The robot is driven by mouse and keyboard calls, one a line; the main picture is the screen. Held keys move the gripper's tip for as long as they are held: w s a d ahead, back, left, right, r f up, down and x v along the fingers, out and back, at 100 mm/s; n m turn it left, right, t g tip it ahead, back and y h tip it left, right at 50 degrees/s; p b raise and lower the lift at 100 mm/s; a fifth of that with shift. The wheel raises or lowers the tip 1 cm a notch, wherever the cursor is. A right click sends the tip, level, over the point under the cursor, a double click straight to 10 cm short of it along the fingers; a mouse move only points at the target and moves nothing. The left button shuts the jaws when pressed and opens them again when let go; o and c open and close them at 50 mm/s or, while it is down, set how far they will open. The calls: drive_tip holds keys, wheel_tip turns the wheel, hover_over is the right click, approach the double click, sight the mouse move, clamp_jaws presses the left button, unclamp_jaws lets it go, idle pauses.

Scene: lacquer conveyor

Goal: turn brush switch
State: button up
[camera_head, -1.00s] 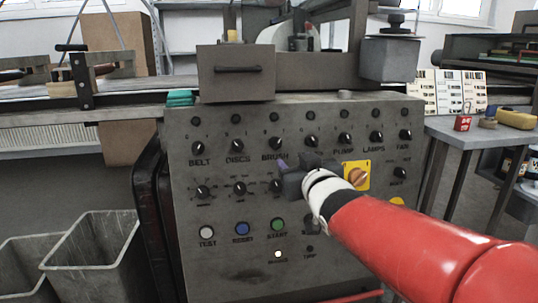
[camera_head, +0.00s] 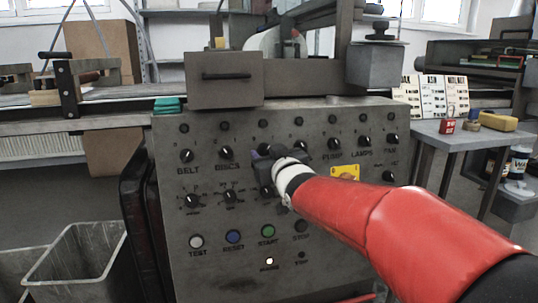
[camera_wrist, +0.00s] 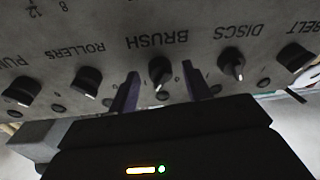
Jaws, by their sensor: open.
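The brush switch (camera_wrist: 160,72) is a black rotary knob with a white pointer mark, below its upside-down BRUSH label in the wrist view. My gripper (camera_wrist: 160,92) is open, with one purple-grey finger on each side of the knob and gaps to it visible. In the head view my gripper (camera_head: 262,160) is at the panel in the upper knob row, and it hides the brush knob and its label there. I cannot tell whether the fingertips reach the panel face.
On the grey control panel (camera_head: 165,215), the discs knob (camera_head: 226,152) and belt knob (camera_head: 186,156) are left of my gripper. The rollers knob (camera_wrist: 87,81) is close by in the wrist view. Coloured buttons, including a green one (camera_head: 268,231), are below. A grey bin (camera_head: 75,262) stands left.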

drive_tip(key=c, duration=1)
drive_tip(key=shift+o, duration=0.2)
drive_tip(key=shift+n, duration=0.3)
drive_tip(key=n+p, duration=0.1)
drive_tip(key=n, duration=0.3)
drive_tip(key=n+g+p, duration=0.1)
drive_tip(key=n+p, duration=0.1)
drive_tip(key=n, duration=0.2)
drive_tip(key=n+g+y+p, duration=0.1)
drive_tip(key=n+p, duration=0.1)
drive_tip(key=n, duration=0.2)
drive_tip(key=shift+w+d+r, duration=0.1)
drive_tip(key=shift+d+r, duration=0.1)
drive_tip(key=shift+r, duration=0.1)
drive_tip(key=shift+n, duration=0.3)
drive_tip(key=o, duration=1)
drive_tip(key=shift+c, duration=0.2)
